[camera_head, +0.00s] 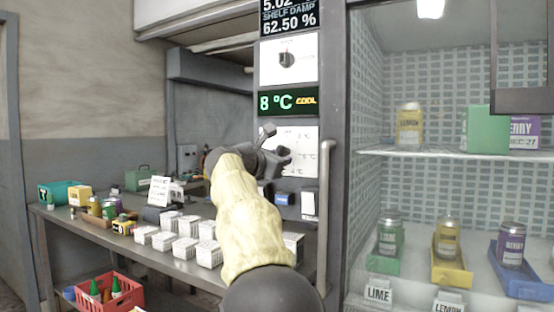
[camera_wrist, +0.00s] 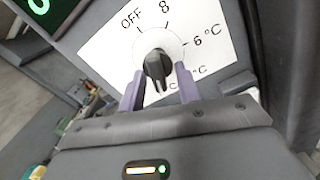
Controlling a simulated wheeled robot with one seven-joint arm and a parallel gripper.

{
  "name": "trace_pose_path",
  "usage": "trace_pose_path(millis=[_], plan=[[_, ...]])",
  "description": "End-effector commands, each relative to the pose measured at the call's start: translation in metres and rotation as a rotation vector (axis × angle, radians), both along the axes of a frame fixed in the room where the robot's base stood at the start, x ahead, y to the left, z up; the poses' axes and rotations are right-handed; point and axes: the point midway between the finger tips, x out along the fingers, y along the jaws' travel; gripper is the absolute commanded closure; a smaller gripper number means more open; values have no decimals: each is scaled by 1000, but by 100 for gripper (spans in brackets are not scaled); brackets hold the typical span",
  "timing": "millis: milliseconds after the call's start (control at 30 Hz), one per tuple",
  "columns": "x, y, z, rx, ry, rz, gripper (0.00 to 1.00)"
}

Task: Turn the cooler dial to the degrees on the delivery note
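The cooler dial (camera_wrist: 158,62) is a black knob on a white disc, on a white panel (camera_wrist: 105,50) marked OFF, 8 and 6 °C, with lower marks partly hidden. My gripper (camera_wrist: 159,72) is open, with one purple finger on each side of the knob; I cannot tell whether either touches it. I cannot clearly read where the knob points. In the head view my gripper (camera_head: 277,158) is in front of the lower white panel (camera_head: 302,140) and hides the dial.
Another black knob (camera_head: 287,60) sits on a panel above the display. A vertical door handle (camera_head: 325,225) is close on the right, beside the glass cooler with cans. The counter (camera_head: 75,222) holds several white boxes (camera_head: 185,247). A red crate (camera_head: 125,290) is below.

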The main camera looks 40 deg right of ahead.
Motion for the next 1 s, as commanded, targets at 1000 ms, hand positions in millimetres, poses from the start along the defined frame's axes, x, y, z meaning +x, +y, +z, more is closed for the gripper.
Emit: trace_pose_path(millis=[1000], plan=[[-57,137,-1,-1,0,3,66]])
